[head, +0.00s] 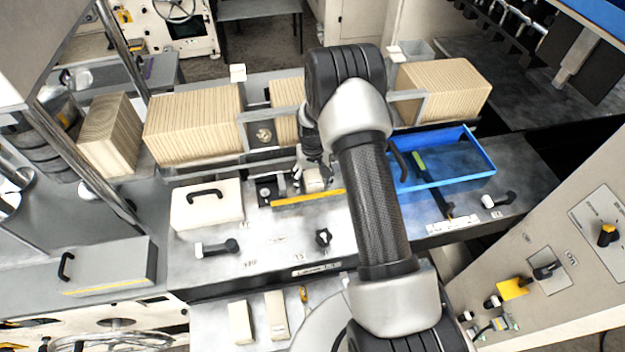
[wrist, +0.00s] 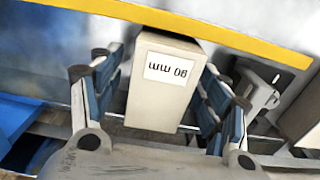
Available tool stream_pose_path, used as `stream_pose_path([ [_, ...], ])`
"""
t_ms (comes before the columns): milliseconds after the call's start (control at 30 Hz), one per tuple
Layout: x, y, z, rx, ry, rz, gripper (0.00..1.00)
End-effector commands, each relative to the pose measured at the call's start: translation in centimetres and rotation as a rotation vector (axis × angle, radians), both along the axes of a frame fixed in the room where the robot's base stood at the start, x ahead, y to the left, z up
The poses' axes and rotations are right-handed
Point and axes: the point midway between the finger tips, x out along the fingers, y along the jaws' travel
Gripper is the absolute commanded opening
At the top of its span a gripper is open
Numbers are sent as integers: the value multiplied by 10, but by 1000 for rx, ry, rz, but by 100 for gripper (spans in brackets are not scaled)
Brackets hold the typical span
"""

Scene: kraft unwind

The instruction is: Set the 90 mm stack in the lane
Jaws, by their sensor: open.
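The 90 mm stack (wrist: 164,91) is a cream block with a white "90 mm" label, upside down in the wrist view. It stands between the two fingers of my gripper (wrist: 157,72). The fingers are open, one on each side, with a narrow gap showing by the left finger; contact on the right is unclear. In the head view my gripper (head: 312,166) is beside the deck's middle, partly hidden by my arm, with the pale stack (head: 318,181) just under it. A yellow strip (head: 307,198) runs close by the stack. I cannot tell which slot is the lane.
Large ribbed kraft stacks (head: 195,125) stand in a row behind, split by grey dividers. A cream box with a black handle (head: 207,207) is at left, a blue tray (head: 478,180) at right. Black knobs (head: 323,238) rise from the front deck. Two small cream blocks (head: 277,315) lie lower front.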

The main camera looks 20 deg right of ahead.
Motion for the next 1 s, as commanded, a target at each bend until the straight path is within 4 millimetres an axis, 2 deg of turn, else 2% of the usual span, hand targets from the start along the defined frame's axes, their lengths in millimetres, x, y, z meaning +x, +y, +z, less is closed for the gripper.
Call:
stream_pose_path([
  [267,0,0,5,0,-1,0,70],
  [367,1,0,17,-1,-3,0,70],
  [700,1,0,88,-1,-4,0,70],
  [833,0,0,107,0,-2,0,70],
  [1000,0,0,119,0,0,0,70],
])
